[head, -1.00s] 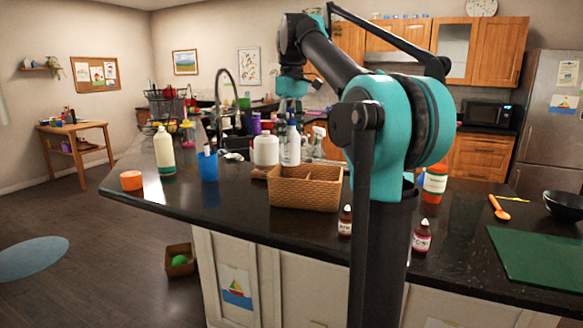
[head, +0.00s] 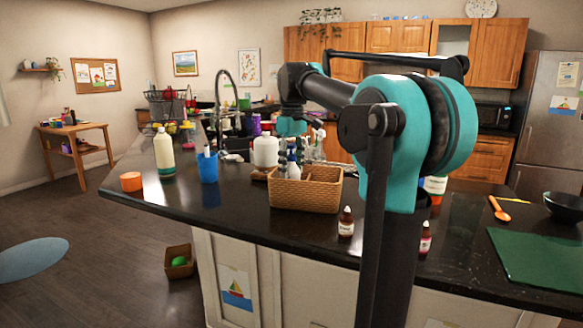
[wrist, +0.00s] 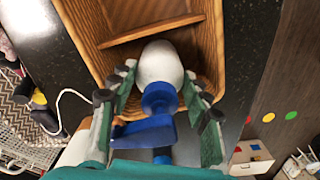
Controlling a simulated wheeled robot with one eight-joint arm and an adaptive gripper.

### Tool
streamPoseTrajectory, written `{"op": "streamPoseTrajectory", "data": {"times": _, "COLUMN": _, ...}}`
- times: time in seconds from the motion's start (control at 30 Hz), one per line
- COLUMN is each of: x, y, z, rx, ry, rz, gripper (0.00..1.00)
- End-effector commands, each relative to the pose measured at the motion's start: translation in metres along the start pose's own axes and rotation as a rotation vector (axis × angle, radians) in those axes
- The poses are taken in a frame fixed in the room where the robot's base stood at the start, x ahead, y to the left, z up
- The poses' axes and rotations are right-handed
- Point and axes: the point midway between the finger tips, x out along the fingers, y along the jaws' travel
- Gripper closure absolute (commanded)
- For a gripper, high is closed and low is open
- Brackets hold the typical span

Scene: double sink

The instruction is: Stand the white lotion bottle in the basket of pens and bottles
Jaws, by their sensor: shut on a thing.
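The white lotion bottle (head: 293,171) with a blue pump top stands about upright in the wicker basket (head: 306,195); the basket's front wall hides its lower part. In the wrist view the white bottle body (wrist: 160,62) is inside one compartment of the basket (wrist: 88,28), beside the divider. Whether its base touches the floor of the basket is hidden. My gripper (head: 294,156) points down over the basket. In the wrist view my gripper (wrist: 160,85) has a finger on each side of the bottle, shut on it near its top.
A white rounded bottle (head: 265,151) stands behind the basket, and a blue cup (head: 208,168) with pens stands to its left. A small brown bottle (head: 346,221) stands near its front right. A cream bottle (head: 164,153) and orange tub (head: 131,181) are farther left.

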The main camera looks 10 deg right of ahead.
Motion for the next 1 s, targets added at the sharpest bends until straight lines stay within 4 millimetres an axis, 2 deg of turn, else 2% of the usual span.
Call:
{"op": "streamPoseTrajectory", "data": {"times": 0.13, "x": 0.003, "y": 0.0, "z": 0.0, "rx": 0.0, "ry": 0.0, "rz": 0.0, "gripper": 0.89}}
{"op": "streamPoseTrajectory", "data": {"times": 0.17, "x": 0.003, "y": 0.0, "z": 0.0, "rx": 0.0, "ry": 0.0, "rz": 0.0, "gripper": 0.48}}
{"op": "streamPoseTrajectory", "data": {"times": 0.3, "x": 0.003, "y": 0.0, "z": 0.0, "rx": 0.0, "ry": 0.0, "rz": 0.0, "gripper": 0.31}}
{"op": "streamPoseTrajectory", "data": {"times": 0.67, "x": 0.0, "y": 0.0, "z": 0.0, "rx": 0.0, "ry": 0.0, "rz": 0.0, "gripper": 0.31}}
{"op": "streamPoseTrajectory", "data": {"times": 0.83, "x": -0.021, "y": 0.0, "z": 0.0, "rx": 0.0, "ry": 0.0, "rz": 0.0, "gripper": 0.31}}
{"op": "streamPoseTrajectory", "data": {"times": 1.0, "x": -0.055, "y": 0.0, "z": 0.0, "rx": 0.0, "ry": 0.0, "rz": 0.0, "gripper": 0.31}}
